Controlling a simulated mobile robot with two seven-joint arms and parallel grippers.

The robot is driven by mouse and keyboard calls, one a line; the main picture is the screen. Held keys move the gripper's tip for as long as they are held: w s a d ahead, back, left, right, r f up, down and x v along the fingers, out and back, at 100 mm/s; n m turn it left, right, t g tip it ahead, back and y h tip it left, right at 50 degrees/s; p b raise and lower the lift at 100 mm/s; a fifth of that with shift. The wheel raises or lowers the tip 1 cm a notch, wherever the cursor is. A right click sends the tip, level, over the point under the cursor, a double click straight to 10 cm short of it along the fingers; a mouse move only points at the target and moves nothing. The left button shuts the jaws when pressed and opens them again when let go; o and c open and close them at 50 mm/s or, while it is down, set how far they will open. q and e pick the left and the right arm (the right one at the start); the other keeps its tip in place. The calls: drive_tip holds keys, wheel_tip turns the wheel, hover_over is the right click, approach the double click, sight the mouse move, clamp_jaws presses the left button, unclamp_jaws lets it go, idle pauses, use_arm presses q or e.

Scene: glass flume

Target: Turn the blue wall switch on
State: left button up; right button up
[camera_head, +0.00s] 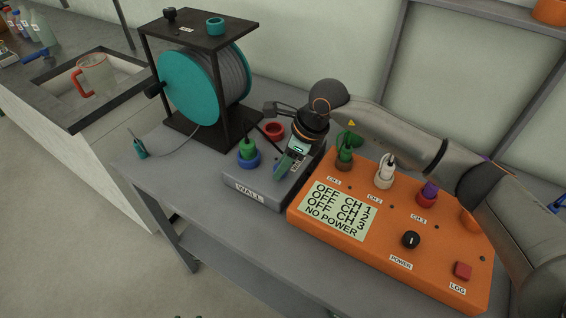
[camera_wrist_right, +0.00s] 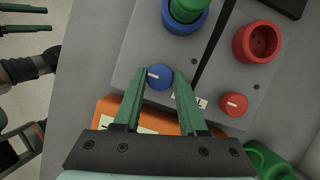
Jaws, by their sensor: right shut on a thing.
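The grey WALL box (camera_head: 236,186) lies on the bench, with a blue socket (camera_head: 248,160) holding a green plug (camera_head: 247,147). In the right wrist view the blue switch (camera_wrist_right: 159,77) is a round knob below that socket, its white mark pointing left. My right gripper (camera_wrist_right: 160,80) has its green fingers on both sides of this knob and is shut on it. In the head view my right gripper (camera_head: 288,164) comes down over the box and hides most of the knob. My left gripper (camera_wrist_right: 24,19) shows at the right wrist view's upper left, fingers apart, apparently empty.
A red socket (camera_wrist_right: 257,42) and red knob (camera_wrist_right: 232,105) share the box. The orange unit (camera_head: 375,245) beside it has several plugs; its display reads OFF for CH 1 to 3 and NO POWER. A teal cable reel (camera_head: 188,88) stands behind left.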

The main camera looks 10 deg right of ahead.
clamp_jaws()
